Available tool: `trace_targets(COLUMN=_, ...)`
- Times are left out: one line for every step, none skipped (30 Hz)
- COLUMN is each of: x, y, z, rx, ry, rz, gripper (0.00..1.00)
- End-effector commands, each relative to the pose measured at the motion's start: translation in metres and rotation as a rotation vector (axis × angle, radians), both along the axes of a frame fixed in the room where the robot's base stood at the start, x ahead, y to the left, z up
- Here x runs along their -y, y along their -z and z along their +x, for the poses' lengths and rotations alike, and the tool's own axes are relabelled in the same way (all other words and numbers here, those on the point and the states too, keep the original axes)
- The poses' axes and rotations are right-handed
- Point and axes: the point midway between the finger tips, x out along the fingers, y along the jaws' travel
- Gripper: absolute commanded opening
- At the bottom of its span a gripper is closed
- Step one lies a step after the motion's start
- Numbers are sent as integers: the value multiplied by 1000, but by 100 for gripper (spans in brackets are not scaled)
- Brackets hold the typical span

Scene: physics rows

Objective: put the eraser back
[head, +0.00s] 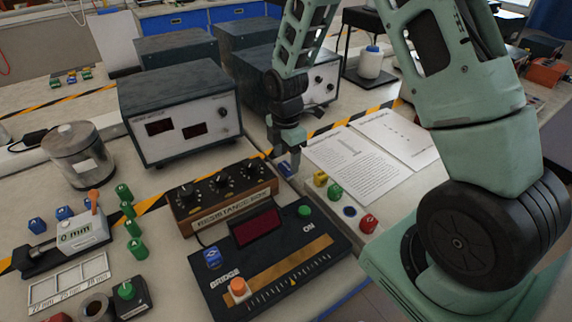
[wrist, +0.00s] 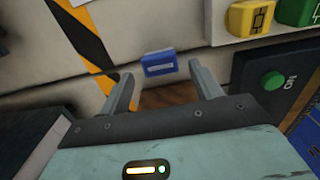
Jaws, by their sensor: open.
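A small blue block (wrist: 158,63) with a white mark lies ahead of my gripper (wrist: 161,72) in the wrist view, between the lines of its two fingers. It also shows in the head view (head: 285,169), just below my gripper (head: 288,152), left of the paper sheets. My gripper is open, points down and has nothing between its fingers. I cannot tell for sure whether the blue block is the eraser; no other thing is clearly one. Whether the fingertips are level with the block is not clear.
A resistance box (head: 222,196) and a bridge panel (head: 270,258) stand close in front. Yellow (head: 320,178), green (head: 335,191) and red (head: 369,223) blocks sit to the right, by paper sheets (head: 357,165). A grey instrument (head: 180,110) stands at left.

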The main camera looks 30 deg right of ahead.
Motion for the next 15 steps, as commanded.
trace_targets(x=1, y=-12, z=1, rx=6, ry=1, rz=0, gripper=64)
trace_targets(x=1, y=-19, z=1, rx=7, ry=1, rz=0, gripper=64)
trace_targets(x=1, y=-28, z=1, rx=7, ry=1, rz=0, gripper=64)
trace_targets(x=1, y=-34, z=1, rx=6, ry=1, rz=0, gripper=64)
trace_targets(x=1, y=-40, z=1, rx=6, ry=1, rz=-1, gripper=64)
trace_targets(x=1, y=-48, z=1, rx=5, ry=0, rz=-1, gripper=64)
trace_targets(x=1, y=-54, z=1, rx=6, ry=0, rz=0, gripper=64)
trace_targets(x=1, y=-59, z=1, rx=5, ry=1, rz=0, gripper=64)
trace_targets(x=1, y=-65, z=1, rx=5, ry=1, rz=-1, gripper=64)
trace_targets(x=1, y=-69, z=1, rx=4, ry=1, rz=-1, gripper=64)
trace_targets(x=1, y=-73, z=1, rx=4, ry=1, rz=-1, gripper=64)
trace_targets(x=0, y=-77, z=1, rx=3, ry=0, rz=0, gripper=64)
trace_targets(x=0, y=-79, z=0, rx=2, ry=0, rz=0, gripper=64)
trace_targets(x=0, y=-81, z=0, rx=2, ry=0, rz=0, gripper=64)
trace_targets(x=-1, y=-84, z=0, rx=2, ry=1, rz=0, gripper=64)
